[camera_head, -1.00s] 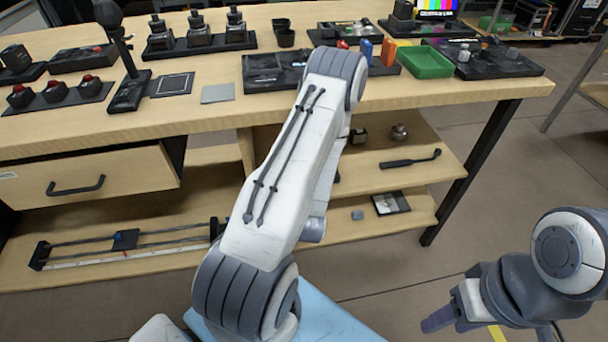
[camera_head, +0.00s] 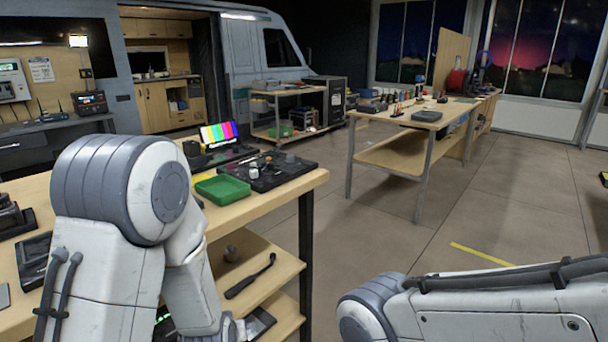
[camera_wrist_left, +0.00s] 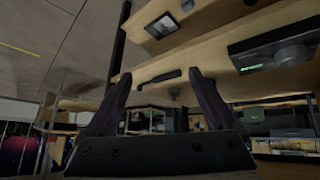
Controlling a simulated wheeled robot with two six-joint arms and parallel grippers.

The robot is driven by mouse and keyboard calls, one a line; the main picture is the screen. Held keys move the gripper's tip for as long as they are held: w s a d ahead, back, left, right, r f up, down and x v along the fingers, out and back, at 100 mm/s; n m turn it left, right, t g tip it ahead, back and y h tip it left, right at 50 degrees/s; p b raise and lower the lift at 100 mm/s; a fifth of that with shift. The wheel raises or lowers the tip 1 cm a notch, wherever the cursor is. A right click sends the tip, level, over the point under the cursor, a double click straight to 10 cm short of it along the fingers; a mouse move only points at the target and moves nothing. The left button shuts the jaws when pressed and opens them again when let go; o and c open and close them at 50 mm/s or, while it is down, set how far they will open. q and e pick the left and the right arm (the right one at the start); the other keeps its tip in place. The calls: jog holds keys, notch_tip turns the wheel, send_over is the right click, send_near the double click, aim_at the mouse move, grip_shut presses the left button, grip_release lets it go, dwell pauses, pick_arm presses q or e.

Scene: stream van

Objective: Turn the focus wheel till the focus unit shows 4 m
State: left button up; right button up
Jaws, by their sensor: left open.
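The focus unit (camera_wrist_left: 272,52) is a dark box at the upper right of the left wrist view, on a wooden shelf. It has a small lit green display (camera_wrist_left: 256,66), too small to read, and a round grey focus wheel (camera_wrist_left: 291,56) beside it. In the head view only a green glow shows low beside my left arm, and most of the unit is hidden. My left gripper (camera_wrist_left: 160,76) is open and empty, with the unit to the right of its fingers, apart from them. My right gripper is outside the frames; only its arm shows.
A black-handled tool (camera_head: 250,277) and a small round object (camera_head: 231,254) lie on the shelf under the table. A green tray (camera_head: 222,190) and a black board (camera_head: 273,171) sit on the tabletop. A dark table leg (camera_head: 306,255) stands at the right. Open floor lies beyond.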

pick_arm(q)
jog(key=s+d+r+m+g+h, duration=0.25)
jog(key=s+d+r, duration=0.2)
jog(key=d, duration=0.45)
jog(key=s+d+r+m+g, duration=0.2)
jog(key=s+r+m+g, duration=0.15)
jog(key=s, duration=0.65)
jog(key=s+d+r+m+g, duration=0.15)
jog(key=s+r+m, duration=0.3)
jog(key=s, duration=0.55)
notch_tip(320, 180, up, 24)
jog(key=a+p, duration=0.1)
jog(key=p, duration=2.2)
jog(key=shift+f+y, duration=0.15)
jog(key=shift+y, duration=0.3)
jog(key=shift+s+n, duration=0.1)
jog(key=shift+n, duration=0.15)
